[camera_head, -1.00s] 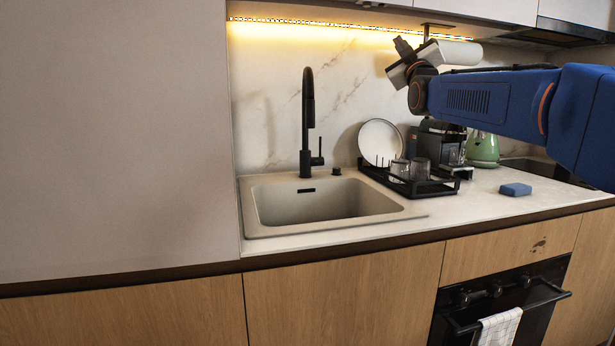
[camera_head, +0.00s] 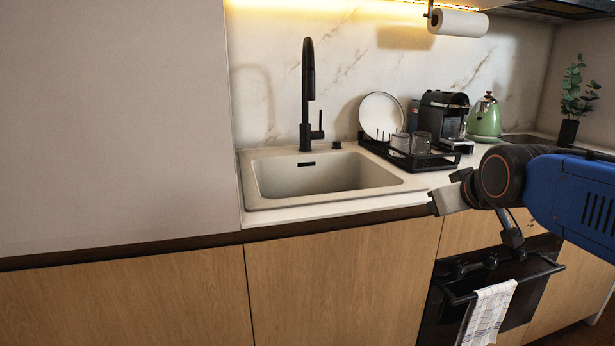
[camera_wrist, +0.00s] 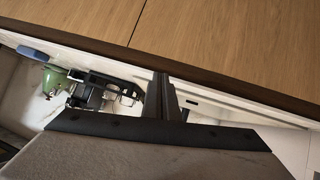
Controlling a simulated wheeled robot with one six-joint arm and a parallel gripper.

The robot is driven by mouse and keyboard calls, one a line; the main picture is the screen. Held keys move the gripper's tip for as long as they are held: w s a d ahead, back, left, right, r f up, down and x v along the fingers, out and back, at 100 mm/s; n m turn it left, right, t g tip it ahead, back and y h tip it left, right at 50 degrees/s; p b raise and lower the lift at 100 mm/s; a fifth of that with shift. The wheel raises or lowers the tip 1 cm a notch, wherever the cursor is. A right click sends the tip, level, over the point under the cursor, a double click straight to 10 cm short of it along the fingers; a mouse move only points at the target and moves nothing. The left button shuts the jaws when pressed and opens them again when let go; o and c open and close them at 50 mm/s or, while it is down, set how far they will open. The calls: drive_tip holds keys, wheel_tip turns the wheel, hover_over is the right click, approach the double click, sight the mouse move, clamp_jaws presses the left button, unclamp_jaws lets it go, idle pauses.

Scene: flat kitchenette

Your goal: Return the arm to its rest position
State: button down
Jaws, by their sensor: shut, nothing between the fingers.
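My blue arm reaches in from the right edge of the head view, with the wrist bent. The gripper appears clear of the counter.
The counter holds a sink (camera_head: 325,178), dish rack (camera_head: 410,157), coffee machine (camera_head: 442,115) and green kettle (camera_head: 484,119).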

drive_tip(key=s+f+m+g, duration=0.2)
drive_tip(key=s+f+g, duration=0.4)
drive_tip(key=s+f, duration=1.3)
drive_tip(key=s, duration=0.2)
drive_tip(key=shift+s+d+f+m, duration=0.25)
drive_tip(key=shift+s+d+m, duration=0.1)
drive_tip(key=shift+s+m, duration=0.05)
